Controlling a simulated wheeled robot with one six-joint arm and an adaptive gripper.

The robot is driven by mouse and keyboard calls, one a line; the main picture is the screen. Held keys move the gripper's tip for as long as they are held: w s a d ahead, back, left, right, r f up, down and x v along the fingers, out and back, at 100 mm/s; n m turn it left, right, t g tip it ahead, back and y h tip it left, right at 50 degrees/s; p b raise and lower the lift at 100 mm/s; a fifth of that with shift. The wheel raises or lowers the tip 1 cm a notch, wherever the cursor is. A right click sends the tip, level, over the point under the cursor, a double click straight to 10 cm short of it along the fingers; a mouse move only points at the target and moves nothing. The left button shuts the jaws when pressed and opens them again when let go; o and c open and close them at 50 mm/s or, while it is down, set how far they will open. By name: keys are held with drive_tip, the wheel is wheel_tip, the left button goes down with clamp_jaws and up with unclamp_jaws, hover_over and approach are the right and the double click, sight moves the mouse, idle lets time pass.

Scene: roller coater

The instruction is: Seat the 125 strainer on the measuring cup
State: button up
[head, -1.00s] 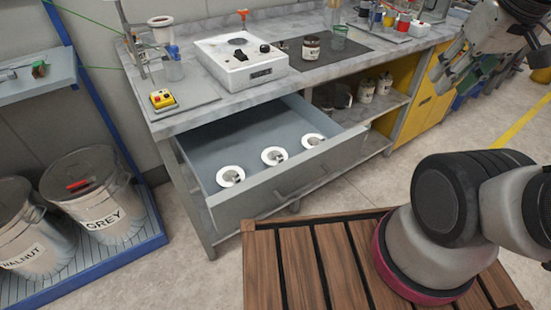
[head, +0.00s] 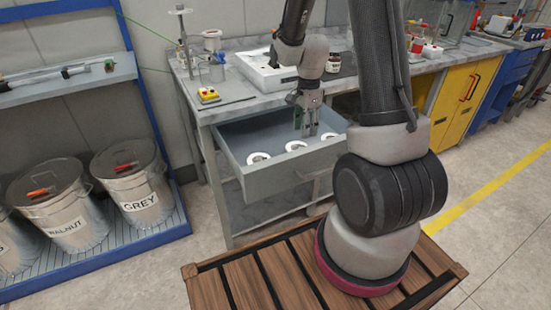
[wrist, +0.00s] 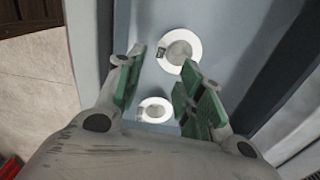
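Three white ring-shaped strainers lie in a row in the open drawer (head: 250,184): a left one (head: 258,158), a middle one (head: 296,146) and a right one (head: 328,136). I cannot tell which is the 125. My gripper (head: 306,133) points down over the drawer, near the middle and right strainers. In the wrist view my gripper (wrist: 157,78) is open and empty, its green-padded fingers apart. One strainer (wrist: 181,50) with a small dark tag shows beyond the fingertips; another (wrist: 154,110) shows between the fingers. I cannot make out the measuring cup.
A blue rack with labelled buckets, including GREY (head: 138,190), stands at left. Open floor lies at right.

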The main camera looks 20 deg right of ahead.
drive_tip(key=f, duration=0.8)
drive_tip(key=shift+a+f, duration=0.25)
drive_tip(key=shift+f, duration=0.05)
clamp_jaws()
